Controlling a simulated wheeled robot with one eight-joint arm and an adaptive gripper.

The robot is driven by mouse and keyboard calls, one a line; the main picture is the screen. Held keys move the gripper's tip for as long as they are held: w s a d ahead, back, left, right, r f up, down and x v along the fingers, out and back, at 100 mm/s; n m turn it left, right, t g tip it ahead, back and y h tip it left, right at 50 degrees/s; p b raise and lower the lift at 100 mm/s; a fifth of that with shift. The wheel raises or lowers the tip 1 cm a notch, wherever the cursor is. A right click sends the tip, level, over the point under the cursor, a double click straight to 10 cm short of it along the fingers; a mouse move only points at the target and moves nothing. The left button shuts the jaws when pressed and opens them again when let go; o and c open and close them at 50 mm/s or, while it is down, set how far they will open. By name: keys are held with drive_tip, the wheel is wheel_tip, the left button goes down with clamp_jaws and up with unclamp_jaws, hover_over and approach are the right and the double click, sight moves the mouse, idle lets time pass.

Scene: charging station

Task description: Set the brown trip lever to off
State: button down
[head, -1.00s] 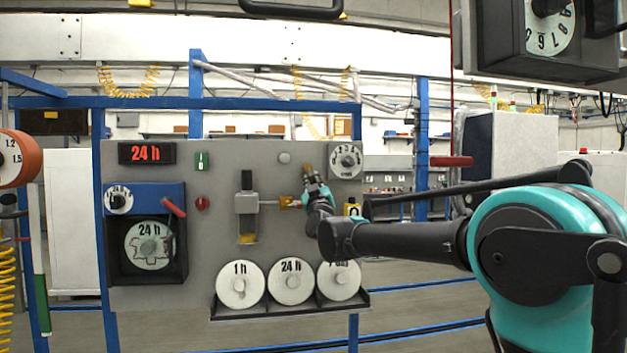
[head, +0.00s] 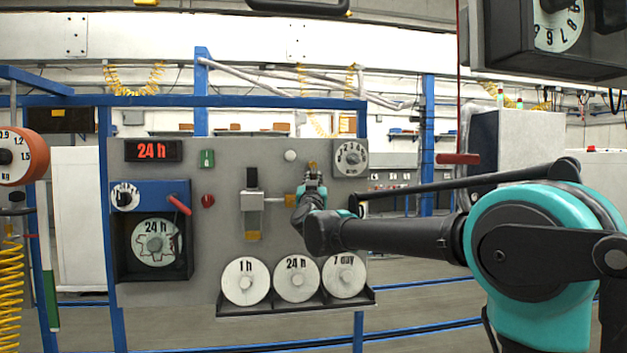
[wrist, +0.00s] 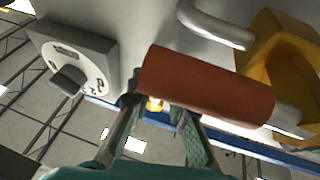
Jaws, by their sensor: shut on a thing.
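The brown trip lever (wrist: 205,85) shows in the wrist view as a thick reddish-brown cylinder, tilted down to the right, with a pale metal shaft at its right end. My gripper (wrist: 160,108) is shut on it near its left end. In the head view, my gripper (head: 313,178) is in front of the upper right of the grey panel (head: 225,285), below a small brownish-yellow tip. It hides most of the lever there. I cannot read an on or off mark.
A white dial (head: 352,157) is close to the right of my gripper. A yellow block (wrist: 285,50) with a curved metal bar (wrist: 215,25) is beside the lever. Three white discs (head: 296,280) sit on a ledge below. A red handle (head: 179,205) sticks out at left.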

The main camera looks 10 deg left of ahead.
drive_tip(key=c, duration=1.4)
unclamp_jaws()
drive_tip(key=shift+c, duration=0.2)
drive_tip(key=shift+s, duration=0.1)
drive_tip(key=v, duration=1.1)
drive_tip(key=shift+s+f, duration=0.2)
drive_tip(key=shift+s, duration=0.15)
